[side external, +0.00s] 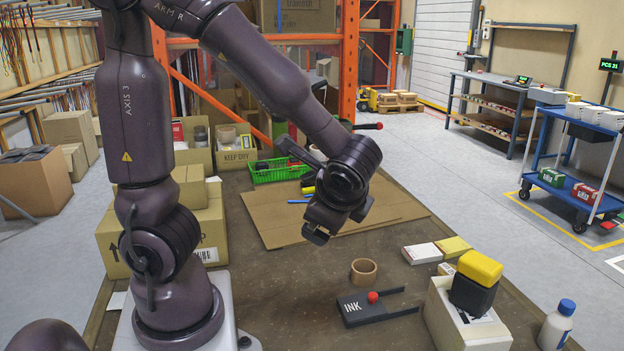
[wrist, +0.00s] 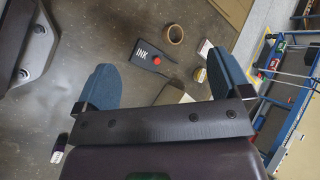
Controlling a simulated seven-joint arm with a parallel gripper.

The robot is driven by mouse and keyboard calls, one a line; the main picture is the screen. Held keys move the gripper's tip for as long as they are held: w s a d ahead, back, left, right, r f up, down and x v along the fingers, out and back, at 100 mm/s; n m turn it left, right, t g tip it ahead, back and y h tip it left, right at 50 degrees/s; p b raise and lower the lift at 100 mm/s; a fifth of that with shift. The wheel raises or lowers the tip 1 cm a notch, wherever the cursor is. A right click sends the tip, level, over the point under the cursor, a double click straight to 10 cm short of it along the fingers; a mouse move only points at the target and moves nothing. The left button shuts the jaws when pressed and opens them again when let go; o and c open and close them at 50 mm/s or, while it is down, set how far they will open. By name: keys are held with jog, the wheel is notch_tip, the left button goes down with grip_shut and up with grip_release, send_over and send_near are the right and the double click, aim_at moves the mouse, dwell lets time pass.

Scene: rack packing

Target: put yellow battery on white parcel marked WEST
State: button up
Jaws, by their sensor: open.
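The yellow battery (side external: 476,284), a block with a yellow top and black lower body, stands upright on top of a white parcel (side external: 446,319) at the front right of the bench in the side view. No WEST marking is readable on the parcel; the battery covers part of its top label. My gripper (side external: 318,233) is up over the bench, left of and well apart from the battery. In the wrist view its two blue-grey fingers (wrist: 164,66) are spread wide with nothing held between them. I cannot make out the battery in the wrist view.
A black INK pad (side external: 378,305) with a red knob and a tape roll (side external: 364,271) lie left of the parcel. Small white and yellow boxes (side external: 437,250) lie behind it. A blue-capped bottle (side external: 557,325) stands to its right. Flat cardboard (side external: 290,222) and a green basket (side external: 277,171) lie farther back.

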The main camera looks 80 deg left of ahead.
jog(key=s+d+r+n+t+h, duration=0.4)
jog(key=d+r+n+h, duration=0.1)
jog(key=r+n+h, duration=0.3)
jog(key=shift+s+d+t+h, duration=0.3)
jog(key=shift+d+t, duration=0.1)
